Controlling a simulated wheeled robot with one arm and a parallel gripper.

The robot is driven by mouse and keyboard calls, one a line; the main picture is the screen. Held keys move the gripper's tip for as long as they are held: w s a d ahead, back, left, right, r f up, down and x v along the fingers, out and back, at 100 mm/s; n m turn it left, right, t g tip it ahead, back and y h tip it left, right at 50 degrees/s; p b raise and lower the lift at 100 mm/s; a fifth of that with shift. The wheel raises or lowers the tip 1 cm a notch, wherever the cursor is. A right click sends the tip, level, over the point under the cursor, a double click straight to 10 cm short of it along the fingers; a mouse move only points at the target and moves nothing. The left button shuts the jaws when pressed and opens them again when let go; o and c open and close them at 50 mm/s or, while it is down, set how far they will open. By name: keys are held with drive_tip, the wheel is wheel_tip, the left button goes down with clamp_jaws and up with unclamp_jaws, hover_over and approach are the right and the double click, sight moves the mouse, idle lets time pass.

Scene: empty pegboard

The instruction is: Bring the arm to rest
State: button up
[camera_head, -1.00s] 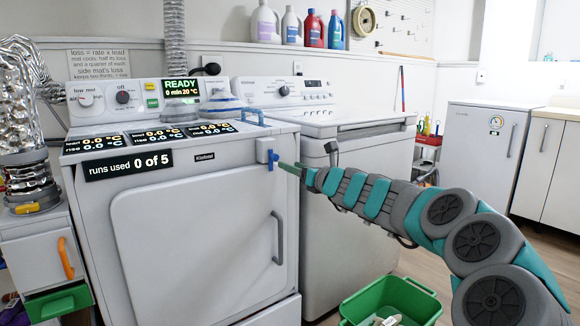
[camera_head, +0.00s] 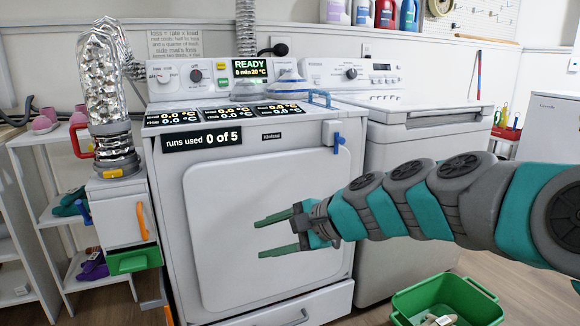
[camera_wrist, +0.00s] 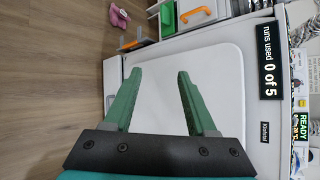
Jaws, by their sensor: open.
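My gripper (camera_head: 268,233) is open, with two green fingers apart and nothing between them. In the head view it points left in front of the white dryer door (camera_head: 240,200). My teal and grey arm reaches in from the right edge. The wrist view shows the open fingers (camera_wrist: 157,98) with the dryer front (camera_wrist: 225,55) beyond them. A gap to the door is likely, but its size I cannot tell.
A green bin (camera_head: 447,300) stands on the floor at the lower right. A small cabinet with an orange handle (camera_head: 142,222) and an open green drawer (camera_head: 133,260) stands left of the dryer. White shelves (camera_head: 40,165) are further left. A blue lever (camera_head: 338,142) sticks out at the dryer's upper right.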

drive_tip(key=s+d+f+n+g+h, duration=0.25)
drive_tip(key=s+f+n, duration=0.25)
drive_tip(key=s+f, duration=0.4)
drive_tip(key=s+d+f+n+g+h, duration=0.2)
drive_tip(key=s+d+f+n+h, duration=0.1)
drive_tip(key=s+d, duration=0.5)
drive_tip(key=s+d+f+n+g+h, duration=0.2)
drive_tip(key=s+d+f+h, duration=0.3)
drive_tip(key=s, duration=0.8)
drive_tip(key=d+f+n, duration=0.1)
drive_tip(key=d, duration=0.2)
drive_tip(key=shift+d+f+g, duration=0.15)
drive_tip(key=shift+g, duration=0.2)
